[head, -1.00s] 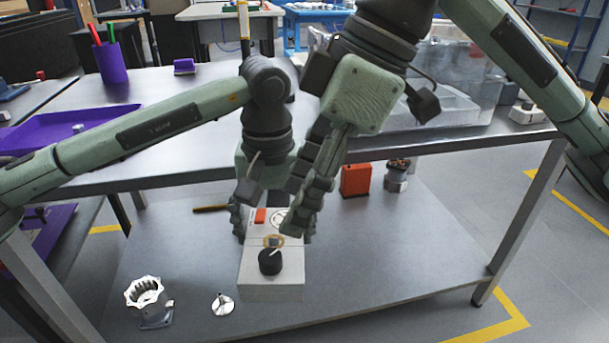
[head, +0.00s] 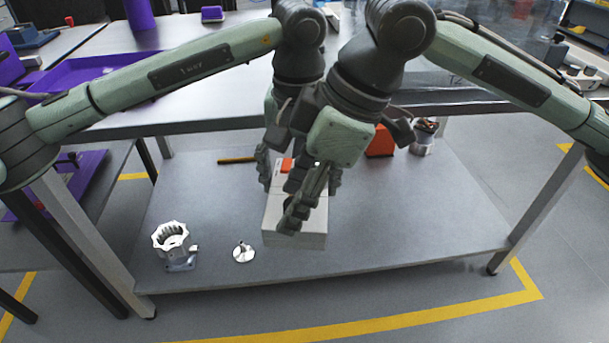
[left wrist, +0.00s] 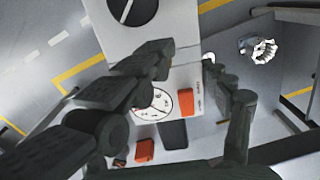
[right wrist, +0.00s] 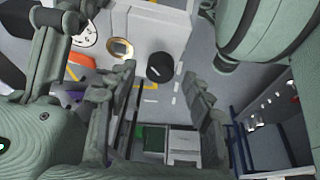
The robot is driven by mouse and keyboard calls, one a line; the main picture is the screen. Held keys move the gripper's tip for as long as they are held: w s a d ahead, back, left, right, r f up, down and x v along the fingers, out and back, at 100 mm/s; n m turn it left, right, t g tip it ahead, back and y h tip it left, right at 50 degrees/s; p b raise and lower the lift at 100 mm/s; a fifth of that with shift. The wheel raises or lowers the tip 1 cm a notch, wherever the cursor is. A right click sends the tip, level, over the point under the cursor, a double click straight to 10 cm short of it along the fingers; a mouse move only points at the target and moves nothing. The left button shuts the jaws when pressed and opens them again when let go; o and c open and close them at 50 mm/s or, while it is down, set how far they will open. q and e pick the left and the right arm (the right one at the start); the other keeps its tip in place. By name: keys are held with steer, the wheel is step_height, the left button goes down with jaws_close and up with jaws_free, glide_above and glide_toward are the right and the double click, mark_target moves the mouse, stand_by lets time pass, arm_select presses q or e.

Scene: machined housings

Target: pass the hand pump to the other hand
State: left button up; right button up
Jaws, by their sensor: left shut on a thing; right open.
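The hand pump is a pale grey box (head: 295,238) held above the lower shelf. The left wrist view shows its dial, red label and dark round knob on its body (left wrist: 185,75). My left gripper (head: 299,171) is shut on it, with fingers on both sides (left wrist: 203,76). My right gripper (head: 300,205) is open, close in front of and over the pump, hiding its knob in the head view. In the right wrist view, the pump's top (right wrist: 155,20), brass ring and black knob lie ahead of and between the open fingers (right wrist: 160,80); contact cannot be told.
On the shelf (head: 400,230) below stand a silver toothed housing (head: 172,240), a small metal part (head: 243,252) and a red-orange block (head: 380,142). The table edge (head: 190,125) runs just behind the grippers.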

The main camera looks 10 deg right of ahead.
steer(key=shift+f, duration=0.15)
steer(key=shift+c, duration=0.2)
jaws_close()
arm_select(q)
steer(key=o, duration=1.6)
